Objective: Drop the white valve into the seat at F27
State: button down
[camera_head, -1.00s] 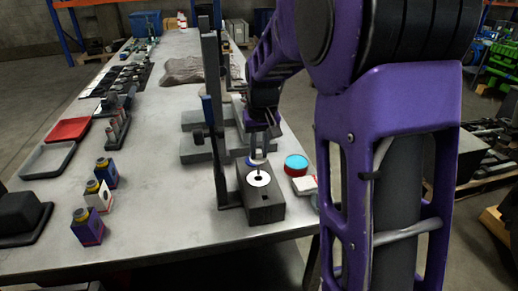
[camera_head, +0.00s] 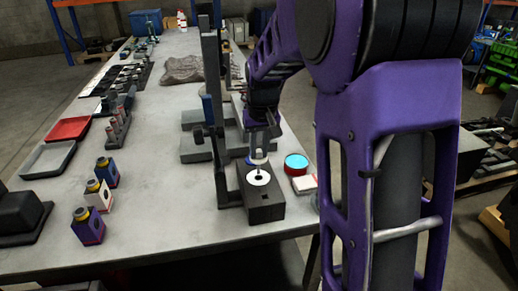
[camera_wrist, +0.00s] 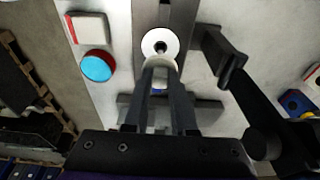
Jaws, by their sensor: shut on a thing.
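My gripper (camera_head: 260,148) is shut on a pale, whitish valve (camera_head: 259,163), held roughly upright. The valve is small here and partly hidden by the fingers. In the wrist view the fingers of my gripper (camera_wrist: 160,72) close around the valve's pale round end (camera_wrist: 157,63). Just below in the head view is a dark block (camera_head: 264,206) with a white ring seat (camera_head: 258,177) and a dark central hole. The wrist view shows the seat (camera_wrist: 160,32) just beyond the valve. I cannot tell whether the valve touches it. No F27 label is readable.
A dark upright post (camera_head: 215,120) stands left of the block. A red tin with a cyan top (camera_head: 296,162) and a red-and-white box (camera_head: 305,184) stand close on the right. Grey blocks (camera_head: 196,149) lie behind.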

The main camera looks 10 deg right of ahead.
aim_at(259, 159)
jog(key=shift+f, duration=0.2)
jog(key=shift+f+b, duration=0.35)
jog(key=shift+f, duration=0.1)
jog(key=shift+f+b, duration=0.4)
jog(key=shift+f, duration=0.1)
jog(key=shift+f, duration=0.25)
dwell(0.4)
jog(key=shift+f+b, duration=0.4)
jog(key=shift+f, duration=0.15)
dwell(0.3)
jog(key=shift+f+b, duration=0.35)
jog(key=shift+f, duration=0.05)
jog(key=shift+f, duration=0.2)
